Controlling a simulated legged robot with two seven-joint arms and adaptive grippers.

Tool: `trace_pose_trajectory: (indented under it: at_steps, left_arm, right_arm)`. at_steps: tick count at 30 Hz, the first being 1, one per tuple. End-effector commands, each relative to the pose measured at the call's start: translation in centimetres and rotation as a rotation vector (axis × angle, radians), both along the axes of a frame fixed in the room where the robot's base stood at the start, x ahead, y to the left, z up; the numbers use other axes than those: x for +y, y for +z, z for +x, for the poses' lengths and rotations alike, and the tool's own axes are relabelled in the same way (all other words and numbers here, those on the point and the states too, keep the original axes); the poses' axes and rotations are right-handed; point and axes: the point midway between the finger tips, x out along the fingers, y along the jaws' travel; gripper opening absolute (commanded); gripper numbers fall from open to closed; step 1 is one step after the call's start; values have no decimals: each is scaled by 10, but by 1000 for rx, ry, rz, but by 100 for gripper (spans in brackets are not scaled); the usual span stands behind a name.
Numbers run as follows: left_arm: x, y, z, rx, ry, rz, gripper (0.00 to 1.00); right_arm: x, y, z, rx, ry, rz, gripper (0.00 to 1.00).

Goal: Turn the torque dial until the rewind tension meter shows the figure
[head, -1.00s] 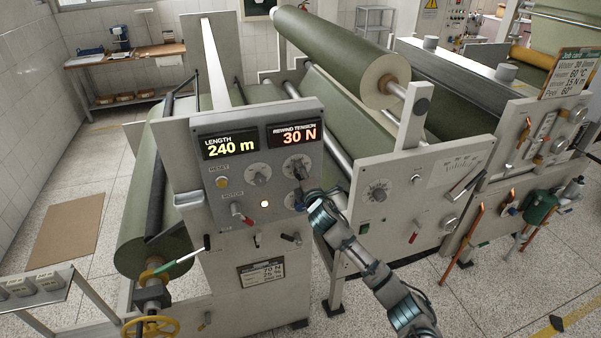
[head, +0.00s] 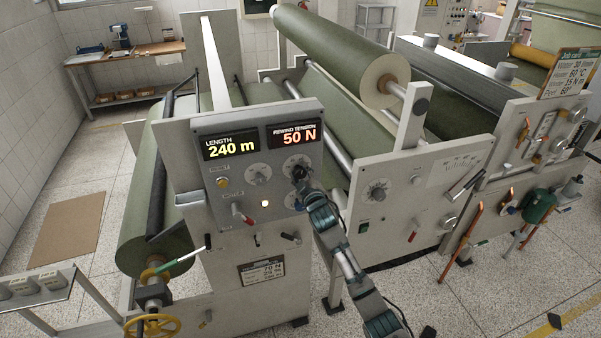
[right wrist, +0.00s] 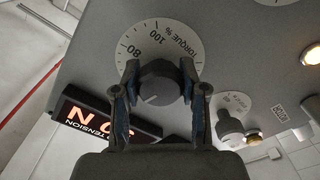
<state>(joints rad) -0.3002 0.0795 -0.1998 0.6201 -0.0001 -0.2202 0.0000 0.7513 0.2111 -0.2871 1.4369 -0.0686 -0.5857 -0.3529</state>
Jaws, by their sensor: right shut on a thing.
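The torque dial (right wrist: 158,84) is a dark round knob on a white scale disc marked TORQUE %, on the grey control panel (head: 237,108). My right gripper (right wrist: 160,90) has its fingers on both sides of the knob and is shut on it. In the head view the right gripper (head: 299,180) covers most of that dial. The rewind tension meter (head: 294,135) reads 50 N in orange. It also shows upside down in the right wrist view (right wrist: 103,117), partly hidden by a finger. My left gripper is in neither current view.
The length display (head: 231,144) reads 240 m. Another knob (head: 258,174), a lit lamp (head: 265,203) and a red-handled lever (head: 240,213) sit close by on the panel. A plate (head: 261,271) below has small, blurred print. A job card (head: 570,73) stands at right.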

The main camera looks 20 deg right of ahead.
Motion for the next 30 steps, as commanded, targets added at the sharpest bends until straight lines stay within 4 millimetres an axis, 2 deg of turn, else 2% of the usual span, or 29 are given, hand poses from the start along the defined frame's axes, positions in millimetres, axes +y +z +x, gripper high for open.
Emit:
trace_pose_trajectory:
  at_steps: [1,13,30]
  left_arm:
    - [0,1,0,0,0,0,62]
    - [0,6,1,-1,0,0,62]
    - [0,7,1,-1,0,0,62]
  right_arm:
    - [2,-7,0,16,1,40,8]
    - [1,-8,0,26,-1,267,8]
    - [1,-9,0,29,-2,320,8]
